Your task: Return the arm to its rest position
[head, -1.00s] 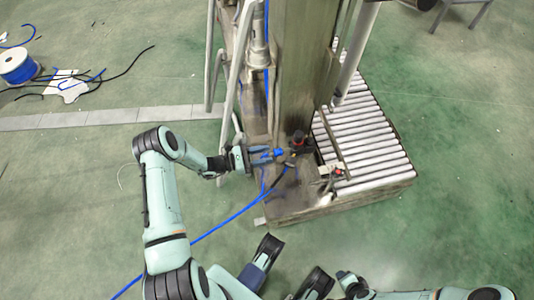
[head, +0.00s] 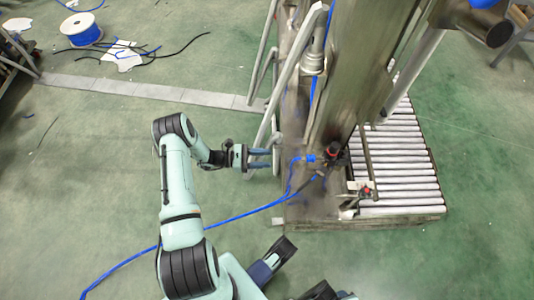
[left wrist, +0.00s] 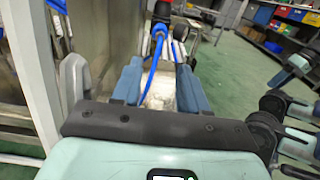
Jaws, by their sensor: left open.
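My left arm (head: 178,190) is stretched forward over the green floor in the head view. My left gripper (head: 266,159) is open and empty, its blue fingers pointing right toward the steel machine. In the left wrist view the two blue fingers (left wrist: 158,88) stand apart. A blue hose (left wrist: 154,58) with a blue fitting shows beyond and between them. In the head view the blue fitting (head: 310,158) sits on the machine, a short gap from the fingertips. My right gripper cannot be made out; only parts of my arms show at the bottom edge.
The steel machine (head: 352,80) has pale rails (head: 290,75) close to my left gripper. A roller conveyor (head: 400,165) lies on its right. The blue hose (head: 215,225) trails across the floor beneath my left arm. A cable spool (head: 82,30) stands far left. Open floor lies left.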

